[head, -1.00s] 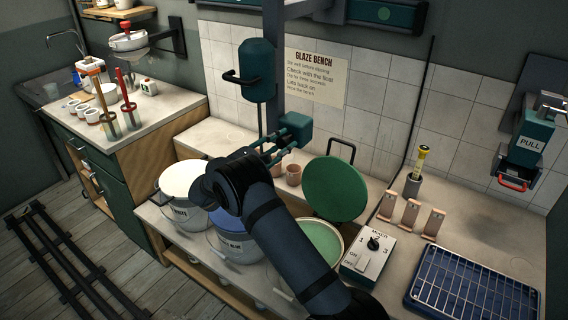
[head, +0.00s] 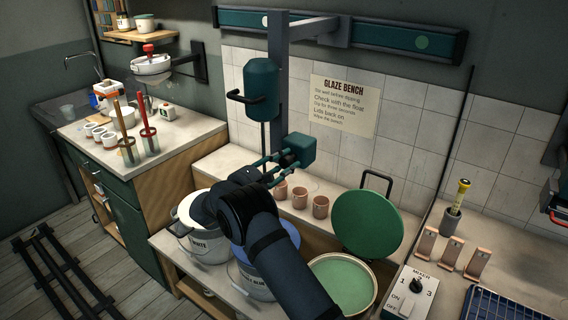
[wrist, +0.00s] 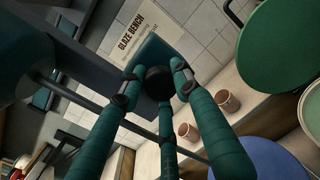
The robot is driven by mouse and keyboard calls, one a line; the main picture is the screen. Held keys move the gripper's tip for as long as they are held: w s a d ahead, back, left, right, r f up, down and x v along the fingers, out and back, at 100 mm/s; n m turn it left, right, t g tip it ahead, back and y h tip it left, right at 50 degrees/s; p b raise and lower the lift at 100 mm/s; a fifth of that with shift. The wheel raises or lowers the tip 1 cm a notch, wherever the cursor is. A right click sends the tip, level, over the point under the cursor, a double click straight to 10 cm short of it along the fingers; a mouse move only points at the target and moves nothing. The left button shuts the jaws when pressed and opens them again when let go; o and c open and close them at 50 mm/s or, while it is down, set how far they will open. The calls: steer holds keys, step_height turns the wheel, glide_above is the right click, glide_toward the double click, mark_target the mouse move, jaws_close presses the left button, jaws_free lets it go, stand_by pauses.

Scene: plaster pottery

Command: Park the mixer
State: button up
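The mixer is a teal motor body (head: 262,88) with a black side handle (head: 245,98), beside a grey upright. A teal box (head: 299,150) sits lower on the upright. My gripper (head: 283,160) is at this box. In the wrist view, my gripper's teal fingers (wrist: 159,75) surround a round black knob (wrist: 158,83) in front of the box (wrist: 158,52). Whether they press on the knob is unclear. The mixer control box (head: 409,292), with a dial and ON/OFF switch, stands on the bench at the lower right. My arm hides part of the buckets.
A white glaze bucket (head: 200,245), a blue one (head: 252,280) and an open green one (head: 343,280) stand below my arm. The green lid (head: 367,224) leans behind. Clay cups (head: 300,197) and test tiles (head: 451,250) stand on the bench. A teal rail (head: 390,38) runs above.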

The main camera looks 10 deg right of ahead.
steer(key=o, duration=0.5)
steer(key=shift+s+d+r, duration=0.1)
steer(key=shift+s+d, duration=0.05)
steer(key=shift+c, duration=0.2)
steer(key=shift+s+a, duration=0.1)
steer(key=shift+a, duration=0.15)
steer(key=v, duration=1.1)
steer(key=shift+s+a, duration=0.15)
steer(key=shift+s, duration=0.05)
steer(key=shift+w, duration=0.1)
